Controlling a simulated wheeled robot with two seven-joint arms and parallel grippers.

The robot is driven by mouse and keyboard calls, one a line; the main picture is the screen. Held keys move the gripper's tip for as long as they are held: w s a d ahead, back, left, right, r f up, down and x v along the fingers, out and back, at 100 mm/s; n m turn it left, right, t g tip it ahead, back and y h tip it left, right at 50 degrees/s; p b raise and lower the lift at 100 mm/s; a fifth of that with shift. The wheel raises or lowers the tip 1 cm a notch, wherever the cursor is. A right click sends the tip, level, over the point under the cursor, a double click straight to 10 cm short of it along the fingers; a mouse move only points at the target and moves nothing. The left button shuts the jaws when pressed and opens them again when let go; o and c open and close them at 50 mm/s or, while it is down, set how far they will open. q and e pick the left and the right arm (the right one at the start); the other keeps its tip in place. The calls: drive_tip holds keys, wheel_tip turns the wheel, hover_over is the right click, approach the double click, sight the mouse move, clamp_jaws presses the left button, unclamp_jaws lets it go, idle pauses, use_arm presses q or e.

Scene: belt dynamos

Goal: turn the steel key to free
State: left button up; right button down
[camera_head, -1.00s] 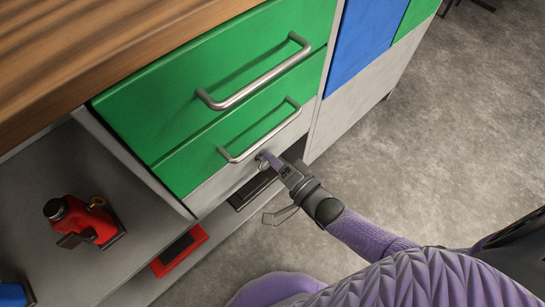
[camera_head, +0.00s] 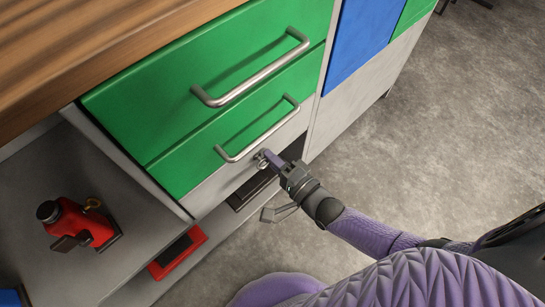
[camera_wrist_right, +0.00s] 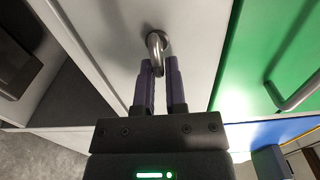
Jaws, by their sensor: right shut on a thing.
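The steel key (camera_head: 261,160) sits in the pale grey panel below the lower green drawer. Its bow is small in the head view, and its angle is hard to read there. In the right wrist view the key (camera_wrist_right: 155,43) stands out from the panel, and its end lies between my fingertips. My right gripper (camera_head: 268,157) is shut on it, with the arm reaching in from the lower right. The gripper (camera_wrist_right: 161,68) hides part of the key's end. My left gripper is not in view.
Two green drawer fronts with bar handles (camera_head: 252,76) (camera_head: 260,132) are just above the key. A wooden top (camera_head: 110,45) is at upper left. A red bottle-like object (camera_head: 80,222) stands on the grey shelf. Open floor (camera_head: 440,150) lies to the right.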

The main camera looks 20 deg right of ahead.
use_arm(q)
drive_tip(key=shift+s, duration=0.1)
use_arm(e)
drive_tip(key=shift+f, duration=0.1)
drive_tip(key=c, duration=0.7)
unclamp_jaws()
drive_tip(key=shift+s, duration=0.1)
use_arm(q)
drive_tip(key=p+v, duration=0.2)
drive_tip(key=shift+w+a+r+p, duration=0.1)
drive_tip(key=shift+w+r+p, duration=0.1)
drive_tip(key=shift+p, duration=0.15)
use_arm(e)
drive_tip(key=v, duration=0.9)
drive_tip(key=shift+s+d, duration=0.15)
drive_tip(key=shift+s, duration=0.2)
